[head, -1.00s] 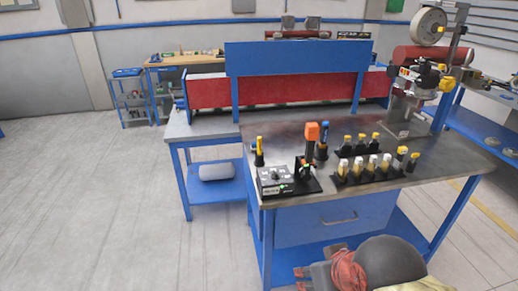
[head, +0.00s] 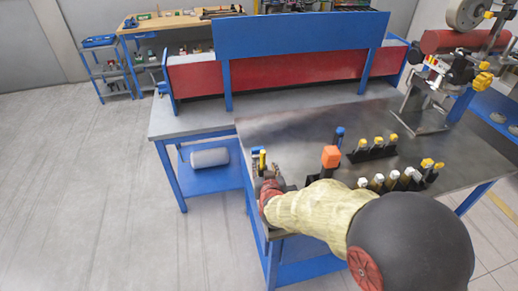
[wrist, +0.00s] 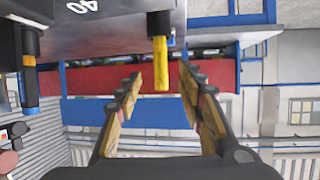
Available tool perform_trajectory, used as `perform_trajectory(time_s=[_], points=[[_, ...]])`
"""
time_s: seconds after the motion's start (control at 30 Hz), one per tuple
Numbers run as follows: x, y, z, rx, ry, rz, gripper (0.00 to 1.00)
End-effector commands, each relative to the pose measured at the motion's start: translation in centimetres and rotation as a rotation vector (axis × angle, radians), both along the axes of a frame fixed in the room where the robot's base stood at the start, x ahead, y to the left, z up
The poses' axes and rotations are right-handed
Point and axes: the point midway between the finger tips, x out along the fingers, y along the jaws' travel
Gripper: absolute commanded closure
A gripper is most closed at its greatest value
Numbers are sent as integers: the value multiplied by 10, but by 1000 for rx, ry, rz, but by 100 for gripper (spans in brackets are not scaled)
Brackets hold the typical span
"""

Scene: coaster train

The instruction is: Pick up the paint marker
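The yellow paint marker (head: 262,158) stands upright at the left front part of the metal bench, just beyond my gripper (head: 266,180). In the wrist view, which appears upside down, the marker (wrist: 161,62) hangs from the top, its lower part in a dark holder (wrist: 159,22). My gripper (wrist: 160,84) is open, with one finger on each side of the marker's line and a clear gap to both. The fingers do not appear to touch it. In the head view my arm hides the marker's base and most of the fingers.
An orange-topped tool (head: 331,157) and a blue-topped tool (head: 339,134) stand right of the marker; the blue one also shows in the wrist view (wrist: 29,82). Racks of yellow-capped bottles (head: 377,146) stand further right. The bench (head: 290,135) is clear behind the marker.

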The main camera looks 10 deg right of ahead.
Motion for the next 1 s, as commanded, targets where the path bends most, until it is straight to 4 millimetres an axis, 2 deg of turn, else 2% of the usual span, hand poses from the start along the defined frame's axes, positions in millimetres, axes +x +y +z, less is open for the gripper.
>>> perform_trajectory(time_s=[0.37, 0.63, 0.77, 1.0], points=[[32, -6, -15, -4, -6, -6, 62], [67, -9, -26, -4, -5, -5, 62], [73, -10, -27, -4, -5, -5, 62], [73, -10, -27, -4, -5, -4, 63]])
